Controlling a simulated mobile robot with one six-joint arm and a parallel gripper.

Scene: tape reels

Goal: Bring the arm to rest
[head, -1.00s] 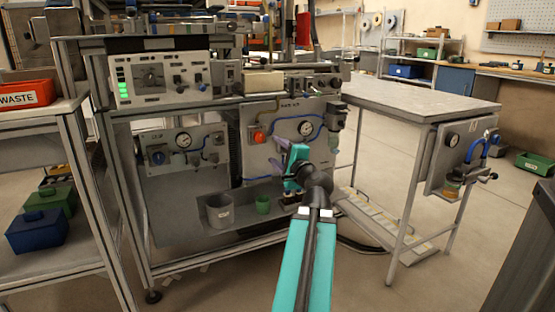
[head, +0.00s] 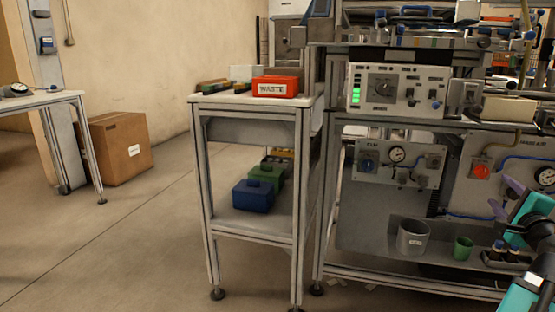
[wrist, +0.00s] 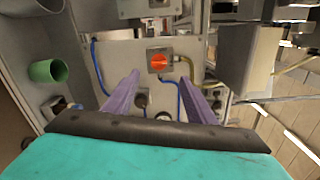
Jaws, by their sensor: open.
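My gripper shows in the wrist view (wrist: 159,82) with two purple fingers apart and nothing between them. Beyond the fingers is a grey panel (wrist: 112,62) with an orange-red button (wrist: 160,62) and blue tubing. In the head view my teal arm and part of the gripper are at the right edge, in front of the machine bench, partly cut off by the frame. A green cup (wrist: 48,71) lies to the left of the fingers in the wrist view, apart from them.
The machine frame (head: 395,283) holds gauges, a grey cup (head: 412,238) and the green cup (head: 463,248) on a low shelf. Left of it stands a cart (head: 250,107) with a red WASTE bin (head: 276,87). A cardboard box (head: 120,148) sits on the floor. Open floor lies at the left.

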